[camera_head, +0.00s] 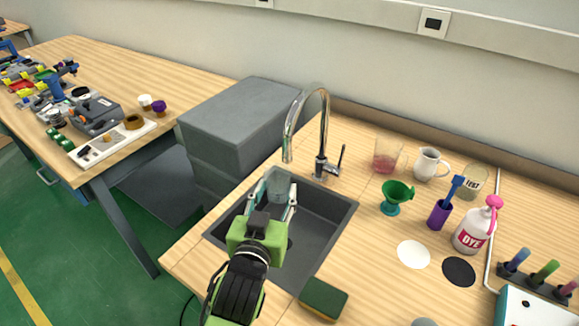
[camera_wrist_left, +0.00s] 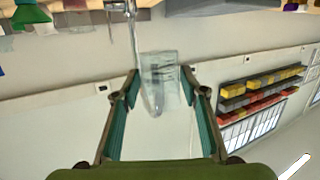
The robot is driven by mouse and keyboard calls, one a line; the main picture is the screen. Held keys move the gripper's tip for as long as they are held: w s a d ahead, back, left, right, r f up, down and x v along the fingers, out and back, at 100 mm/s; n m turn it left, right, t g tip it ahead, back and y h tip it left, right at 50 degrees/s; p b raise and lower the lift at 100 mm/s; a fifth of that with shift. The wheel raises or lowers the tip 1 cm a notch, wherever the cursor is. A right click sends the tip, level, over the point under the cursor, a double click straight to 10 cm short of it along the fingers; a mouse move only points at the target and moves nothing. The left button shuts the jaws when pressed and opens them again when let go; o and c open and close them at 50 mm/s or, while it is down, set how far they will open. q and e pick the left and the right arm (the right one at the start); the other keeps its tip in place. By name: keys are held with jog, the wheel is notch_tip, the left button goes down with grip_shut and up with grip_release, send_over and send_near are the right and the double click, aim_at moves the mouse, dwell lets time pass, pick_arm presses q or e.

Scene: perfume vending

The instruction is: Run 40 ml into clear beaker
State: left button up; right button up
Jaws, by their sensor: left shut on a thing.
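My left gripper (camera_head: 277,196) is shut on the clear beaker (camera_head: 279,184) and holds it above the dark grey sink (camera_head: 322,232). The beaker also shows between the fingers of my left gripper (camera_wrist_left: 160,76) in the left wrist view (camera_wrist_left: 158,88). The chrome tap (camera_head: 323,120) curves over the sink, and its spout end is close above the beaker's rim. The tap lever (camera_head: 340,157) stands at the right of its base. The water level and the marks on the beaker are too small to read. My right gripper is out of view.
Right of the sink stand a glass with pink liquid (camera_head: 385,160), a white mug (camera_head: 428,163), a green funnel (camera_head: 395,194), a purple cup (camera_head: 439,216) and a dye bottle (camera_head: 471,232). A sponge (camera_head: 324,299) lies at the sink's front right. Grey boxes (camera_head: 237,115) stand left.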

pick_arm(q)
jog(key=shift+w+d+r, duration=0.1)
jog(key=shift+d+r, duration=0.2)
jog(key=shift+d, duration=0.05)
jog(key=shift+f, duration=0.25)
jog(key=f, duration=0.5)
jog(key=shift+s+f, duration=0.1)
jog(key=shift+s, duration=0.1)
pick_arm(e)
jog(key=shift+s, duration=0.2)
